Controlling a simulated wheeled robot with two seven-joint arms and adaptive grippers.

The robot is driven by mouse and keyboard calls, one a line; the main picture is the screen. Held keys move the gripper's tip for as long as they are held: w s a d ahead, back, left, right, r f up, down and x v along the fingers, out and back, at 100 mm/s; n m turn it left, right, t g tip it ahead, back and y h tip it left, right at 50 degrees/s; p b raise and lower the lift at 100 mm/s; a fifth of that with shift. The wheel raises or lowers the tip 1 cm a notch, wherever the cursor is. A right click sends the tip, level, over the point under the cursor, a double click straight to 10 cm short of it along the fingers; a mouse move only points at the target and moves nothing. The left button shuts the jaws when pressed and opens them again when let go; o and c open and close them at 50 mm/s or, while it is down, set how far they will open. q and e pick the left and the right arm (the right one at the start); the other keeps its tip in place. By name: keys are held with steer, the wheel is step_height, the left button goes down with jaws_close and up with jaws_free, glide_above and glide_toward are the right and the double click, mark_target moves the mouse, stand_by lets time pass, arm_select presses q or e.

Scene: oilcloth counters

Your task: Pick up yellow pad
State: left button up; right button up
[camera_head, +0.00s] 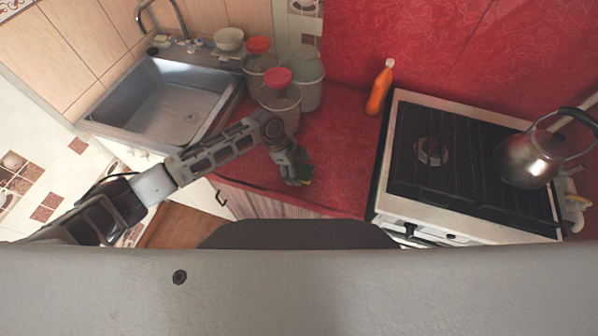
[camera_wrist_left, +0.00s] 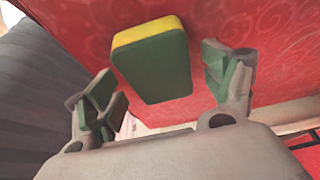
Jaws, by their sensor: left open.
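The pad (camera_wrist_left: 152,65) is a block with a yellow edge and a large dark green face. It lies on the red patterned counter in the left wrist view, between and slightly beyond the two fingers. My left gripper (camera_wrist_left: 166,88) is open, with one finger on each side of the pad and a visible gap to each. In the head view my left gripper (camera_head: 297,178) is low over the red counter near its front edge. A small green patch shows beside its fingers there; I cannot tell pad from finger lining. My right gripper is not in view.
Several buckets or jars with red lids (camera_head: 280,102) stand behind the gripper. A metal sink (camera_head: 165,105) is at left. An orange bottle (camera_head: 380,88) stands by the stove (camera_head: 455,165), which carries a metal kettle (camera_head: 530,160). The red counter (camera_head: 345,150) right of the gripper is clear.

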arm_select(q)
steer(key=shift+f, duration=0.25)
stand_by(0.8)
steer(key=c, duration=0.8)
steer(key=shift+o, duration=0.2)
